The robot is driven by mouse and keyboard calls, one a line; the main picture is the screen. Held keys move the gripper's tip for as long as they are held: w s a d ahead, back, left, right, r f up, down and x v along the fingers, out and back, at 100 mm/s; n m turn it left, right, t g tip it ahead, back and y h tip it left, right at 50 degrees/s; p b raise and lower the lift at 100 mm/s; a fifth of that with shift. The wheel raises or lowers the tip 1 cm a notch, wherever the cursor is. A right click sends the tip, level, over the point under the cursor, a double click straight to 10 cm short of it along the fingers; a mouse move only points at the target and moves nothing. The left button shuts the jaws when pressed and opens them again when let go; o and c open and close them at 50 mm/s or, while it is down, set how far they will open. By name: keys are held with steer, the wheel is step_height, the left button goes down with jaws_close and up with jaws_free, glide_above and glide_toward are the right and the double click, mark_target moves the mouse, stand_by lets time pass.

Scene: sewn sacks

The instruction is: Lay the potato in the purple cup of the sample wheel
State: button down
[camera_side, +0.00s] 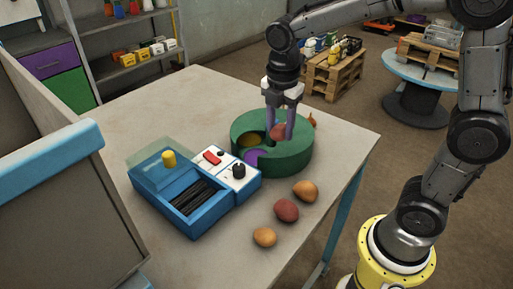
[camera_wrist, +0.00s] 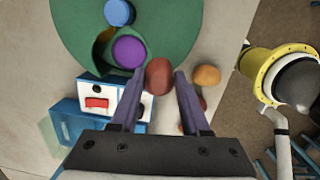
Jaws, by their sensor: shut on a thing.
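My gripper (camera_side: 279,134) is shut on a reddish-brown potato (camera_side: 278,131). The wrist view shows the potato (camera_wrist: 159,76) between the two fingertips (camera_wrist: 159,74). The green sample wheel (camera_side: 290,162) lies on the table, and in the side view the potato appears in front of its top. The purple cup (camera_side: 254,156) is at the wheel's near left side and looks empty. In the wrist view the purple cup (camera_wrist: 129,52) is up and left of the potato. The gap between potato and wheel is hard to judge.
A blue box with a control panel (camera_side: 207,192) stands left of the wheel. The wheel also has a yellow cup (camera_side: 250,140) and a blue cup (camera_wrist: 119,12). Loose potatoes (camera_side: 305,190), (camera_side: 286,210), (camera_side: 264,236) lie near the table's right edge. The back left table is clear.

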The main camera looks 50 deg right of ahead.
steer(key=w+f, duration=0.6)
steer(key=shift+w, duration=0.15)
steer(key=shift+w+f, duration=0.2)
steer(key=shift+f, duration=0.8)
steer(key=shift+w+f, duration=0.15)
steer(key=shift+f, duration=0.8)
steer(key=shift+f, duration=0.15)
steer(key=c, duration=0.7)
jaws_free()
steer(key=shift+o, duration=0.2)
